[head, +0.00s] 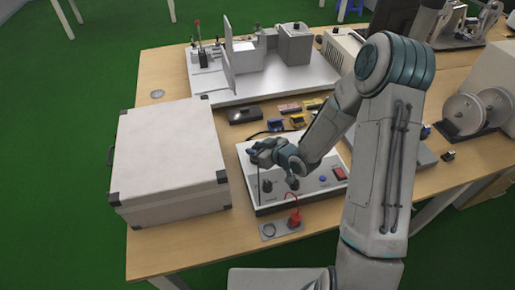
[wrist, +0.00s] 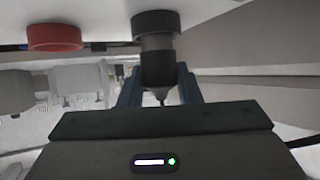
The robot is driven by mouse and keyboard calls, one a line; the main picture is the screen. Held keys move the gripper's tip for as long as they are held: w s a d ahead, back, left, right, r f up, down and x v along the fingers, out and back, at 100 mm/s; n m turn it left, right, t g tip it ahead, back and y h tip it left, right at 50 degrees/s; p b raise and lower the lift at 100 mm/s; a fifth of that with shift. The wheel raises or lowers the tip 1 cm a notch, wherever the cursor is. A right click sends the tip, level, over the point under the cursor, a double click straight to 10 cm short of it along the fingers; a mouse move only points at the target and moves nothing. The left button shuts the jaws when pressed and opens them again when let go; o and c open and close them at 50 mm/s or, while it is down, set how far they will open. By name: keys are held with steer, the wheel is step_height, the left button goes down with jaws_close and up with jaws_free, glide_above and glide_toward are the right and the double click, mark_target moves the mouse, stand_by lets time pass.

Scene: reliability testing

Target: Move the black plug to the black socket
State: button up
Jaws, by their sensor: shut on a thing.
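My gripper (head: 254,153) is above the left side of a white control box in the head view. In the wrist view its two blue-grey fingers (wrist: 158,88) are shut on a black plug (wrist: 157,58), a dark cylinder with a tapered end towards me. A black ring (wrist: 155,21) meets the plug's far end; I cannot tell whether it is a socket or part of the plug. In the head view, a grey plate in front of the box bears a round black socket (head: 268,230) beside an upright red plug (head: 295,218). The held plug is not clear there.
The white control box (head: 318,196) has a red switch (head: 339,173), a blue knob (head: 323,179) and black upright pieces. A large white case (head: 168,155) stands close on the left. A red ring (wrist: 55,37) shows in the wrist view. Metal apparatus (head: 255,65) stands behind.

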steer(key=shift+f, duration=0.3)
steer(key=o, duration=0.7)
steer(key=shift+r, duration=0.1)
steer(key=shift+p+v, duration=1.8)
steer(key=shift+v, duration=3.75)
